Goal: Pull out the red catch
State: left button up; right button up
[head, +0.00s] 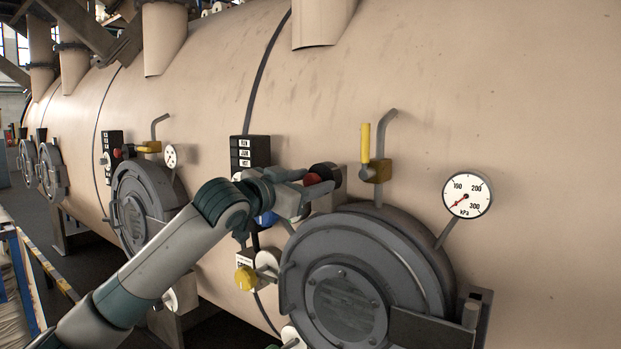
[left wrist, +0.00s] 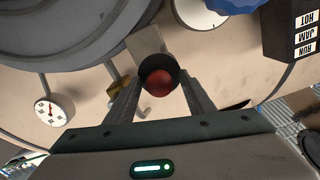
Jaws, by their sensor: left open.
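The red catch (head: 312,179) is a round red knob in a dark cylindrical collar (head: 327,174) on the side of the large beige vessel, just above the round grey hatch (head: 345,250). My left gripper (head: 308,184) is open at the knob, with its fingers reaching toward the collar. In the left wrist view the red catch (left wrist: 160,82) sits between the two spread fingers of the left gripper (left wrist: 160,88), in front of the dark collar. Contact between fingers and knob cannot be told. My right gripper is not in view.
A yellow-handled valve (head: 365,145) and a pressure gauge (head: 467,195) stand to the right of the catch. A RUN/JAM/HOT panel (head: 250,151) is at its upper left. A yellow knob (head: 245,278) is below. The hatch bulges out close under my gripper.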

aim_at(308, 182)
pick_arm(q)
grip_shut()
jog(key=shift+v, duration=1.25)
jog(key=shift+d+f, duration=0.1)
grip_release()
jog(key=shift+s+a, duration=0.2)
jog(key=shift+a, duration=0.05)
